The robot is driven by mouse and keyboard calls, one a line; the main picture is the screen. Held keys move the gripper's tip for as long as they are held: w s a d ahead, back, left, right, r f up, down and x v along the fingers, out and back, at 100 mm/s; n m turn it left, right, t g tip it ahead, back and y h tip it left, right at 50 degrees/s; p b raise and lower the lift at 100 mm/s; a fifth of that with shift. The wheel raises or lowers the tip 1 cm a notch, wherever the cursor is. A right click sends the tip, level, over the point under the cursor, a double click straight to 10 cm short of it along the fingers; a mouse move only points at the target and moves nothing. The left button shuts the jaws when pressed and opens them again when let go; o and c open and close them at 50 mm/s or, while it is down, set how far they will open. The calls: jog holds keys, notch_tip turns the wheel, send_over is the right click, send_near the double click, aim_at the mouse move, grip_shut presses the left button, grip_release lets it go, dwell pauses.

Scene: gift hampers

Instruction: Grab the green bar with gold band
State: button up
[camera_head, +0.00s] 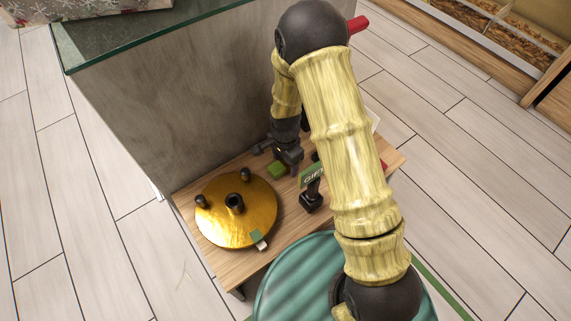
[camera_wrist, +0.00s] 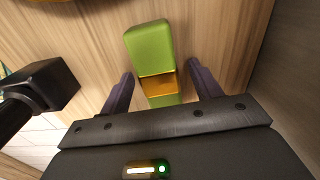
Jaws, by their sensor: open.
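The green bar with a gold band (camera_wrist: 150,46) lies on a wooden table. In the wrist view it is between the two dark fingers of my gripper (camera_wrist: 158,88), which is open, with gaps on both sides. The gold band crosses the bar near the finger tips, and the bar's near end reaches the gripper body. In the head view the green bar (camera_head: 277,170) shows as a small block beneath my gripper (camera_head: 281,162), partly hidden by it.
A gold round plate (camera_head: 262,205) with dark knobs sits left of the bar on the wooden table (camera_head: 190,205). A black stand with a green sign (camera_head: 311,176) is close on the right. A grey wall panel (camera_head: 190,100) rises behind the table.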

jog(key=c, duration=1.1)
notch_tip(320, 180, up, 10)
jog(key=p, duration=0.5)
